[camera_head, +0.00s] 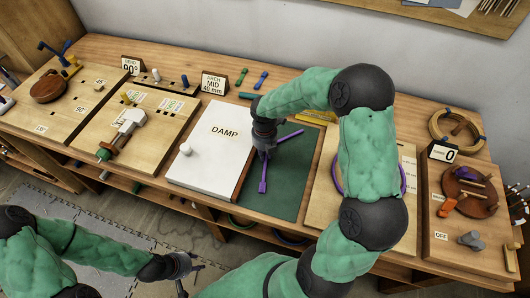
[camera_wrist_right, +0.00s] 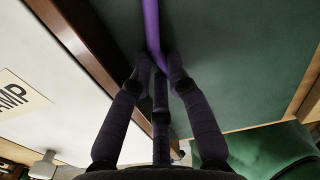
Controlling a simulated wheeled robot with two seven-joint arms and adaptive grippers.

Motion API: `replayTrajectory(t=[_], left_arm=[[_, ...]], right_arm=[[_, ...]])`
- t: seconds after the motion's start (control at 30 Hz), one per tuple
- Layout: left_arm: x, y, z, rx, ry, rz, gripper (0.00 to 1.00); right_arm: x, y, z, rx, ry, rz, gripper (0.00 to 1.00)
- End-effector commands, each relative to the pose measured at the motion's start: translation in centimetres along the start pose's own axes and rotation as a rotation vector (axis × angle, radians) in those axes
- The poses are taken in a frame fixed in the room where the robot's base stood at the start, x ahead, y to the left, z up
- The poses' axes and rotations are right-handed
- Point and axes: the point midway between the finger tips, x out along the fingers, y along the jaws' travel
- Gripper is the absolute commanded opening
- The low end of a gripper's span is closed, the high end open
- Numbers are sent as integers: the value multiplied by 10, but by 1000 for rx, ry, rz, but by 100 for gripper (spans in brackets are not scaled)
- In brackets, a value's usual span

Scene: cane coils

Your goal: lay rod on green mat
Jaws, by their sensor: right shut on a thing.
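The purple rod (camera_head: 263,178) shows over the green mat (camera_head: 289,183) in the head view, with one length towards the front and another running to the back right. It looks bent near my fingers. My right gripper (camera_head: 265,153) is shut on it. In the right wrist view the rod (camera_wrist_right: 151,25) runs up from between the dark fingers (camera_wrist_right: 160,72). The rod is at or just above the mat; I cannot tell whether it touches. My left gripper (camera_head: 190,278) is open and empty, in front of the bench.
The white DAMP board (camera_head: 211,155), with a brown edge and a white knob (camera_head: 185,149), lies left of the mat. A pale board with a purple ring (camera_head: 337,177) is to the right, partly behind my right arm. Small coloured rods lie behind the mat.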

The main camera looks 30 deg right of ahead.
Motion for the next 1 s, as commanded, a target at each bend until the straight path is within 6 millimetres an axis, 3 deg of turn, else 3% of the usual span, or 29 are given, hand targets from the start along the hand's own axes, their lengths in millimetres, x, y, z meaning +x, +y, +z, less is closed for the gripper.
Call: replayTrajectory(t=[0.03,0.1,0.13,0.57,1.0], left_arm=[[0,0,0,0,0,0,40],[0,0,0,0,0,0,40],[0,0,0,0,0,0,40],[0,0,0,0,0,0,40],[0,0,0,0,0,0,40]], right_arm=[[0,0,0,0,0,0,24],[0,0,0,0,0,0,43],[0,0,0,0,0,0,45],[-8,0,0,0,-1,0,45],[-87,1,1,0,-3,2,45]])
